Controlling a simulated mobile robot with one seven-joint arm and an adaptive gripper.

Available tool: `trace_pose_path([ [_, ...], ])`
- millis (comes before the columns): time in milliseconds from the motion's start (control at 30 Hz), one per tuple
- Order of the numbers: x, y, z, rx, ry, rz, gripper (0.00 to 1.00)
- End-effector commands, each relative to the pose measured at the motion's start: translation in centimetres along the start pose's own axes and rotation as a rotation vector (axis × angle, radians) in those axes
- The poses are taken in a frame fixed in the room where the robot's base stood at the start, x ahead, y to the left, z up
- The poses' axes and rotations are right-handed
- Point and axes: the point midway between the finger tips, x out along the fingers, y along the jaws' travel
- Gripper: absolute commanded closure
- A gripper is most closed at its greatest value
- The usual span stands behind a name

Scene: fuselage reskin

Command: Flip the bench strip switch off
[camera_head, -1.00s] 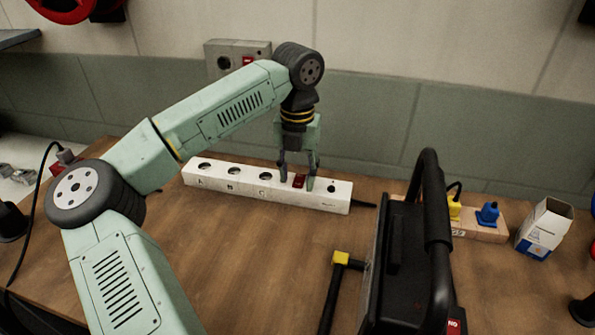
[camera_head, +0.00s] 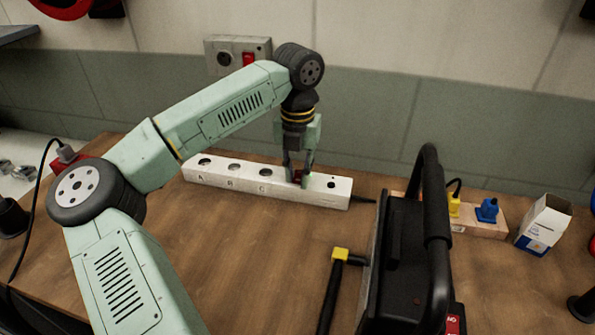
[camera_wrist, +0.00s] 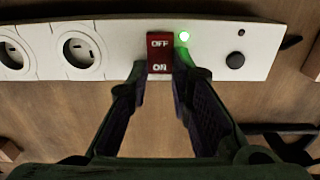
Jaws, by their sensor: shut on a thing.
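The bench strip (camera_head: 225,180) is a long white socket strip lying on the wooden bench. Its red rocker switch (camera_wrist: 160,53) is marked OFF and ON in the wrist view, and a green light (camera_wrist: 184,37) glows beside it. My gripper (camera_head: 299,178) points down at the strip, with its fingers around the switch. In the wrist view my gripper (camera_wrist: 160,72) has a fingertip at each side of the switch, shut on it. The fingers partly hide the switch in the head view.
A black case with a raised handle (camera_head: 436,210) stands at the front right. Behind it are a wooden block with yellow and blue plugs (camera_head: 487,211) and a white-and-blue box (camera_head: 545,224). A wall box with a red switch (camera_head: 248,59) is behind my arm. Bare bench lies before the strip.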

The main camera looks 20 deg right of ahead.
Motion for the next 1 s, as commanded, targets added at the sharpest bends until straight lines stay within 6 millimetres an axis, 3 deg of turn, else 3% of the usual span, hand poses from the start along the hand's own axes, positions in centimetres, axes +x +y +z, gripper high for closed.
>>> trace_pose_path([
  [267,0.00,0.02,0.21,-0.001,0.029,0.002,1.00],
  [633,-0.34,-0.01,0.80,-0.002,0.246,0.001,1.00],
  [967,-0.32,0.04,0.79,-0.001,0.259,0.000,1.00],
  [1000,-0.32,0.04,0.79,-0.001,0.259,0.000,0.79],
])
